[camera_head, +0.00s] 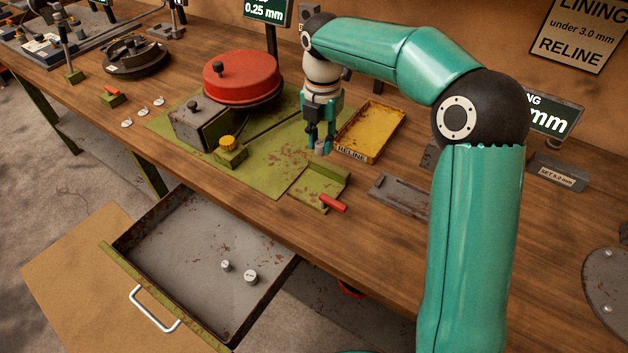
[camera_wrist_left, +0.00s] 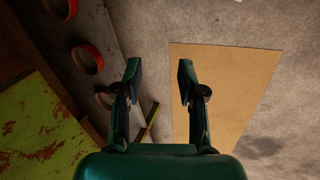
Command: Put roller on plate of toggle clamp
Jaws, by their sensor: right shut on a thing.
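My right gripper (camera_head: 319,141) points down over the workbench, shut on a small grey roller (camera_head: 320,149). It holds the roller just above the far end of the toggle clamp (camera_head: 316,188), a green fixture with a red handle at its near right. I cannot tell whether the roller touches the clamp's plate. Two other small rollers (camera_head: 226,265) (camera_head: 251,276) stand in the open drawer. My left gripper (camera_wrist_left: 160,76) is open and empty in the left wrist view; it is outside the head view.
A yellow tray (camera_head: 372,130) labelled RELINE lies right of the right gripper. A red round drum (camera_head: 242,78) and a grey block (camera_head: 202,124) stand to its left. The open drawer (camera_head: 190,215) juts out from the bench front. A grey flat fixture (camera_head: 398,195) lies right of the clamp.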

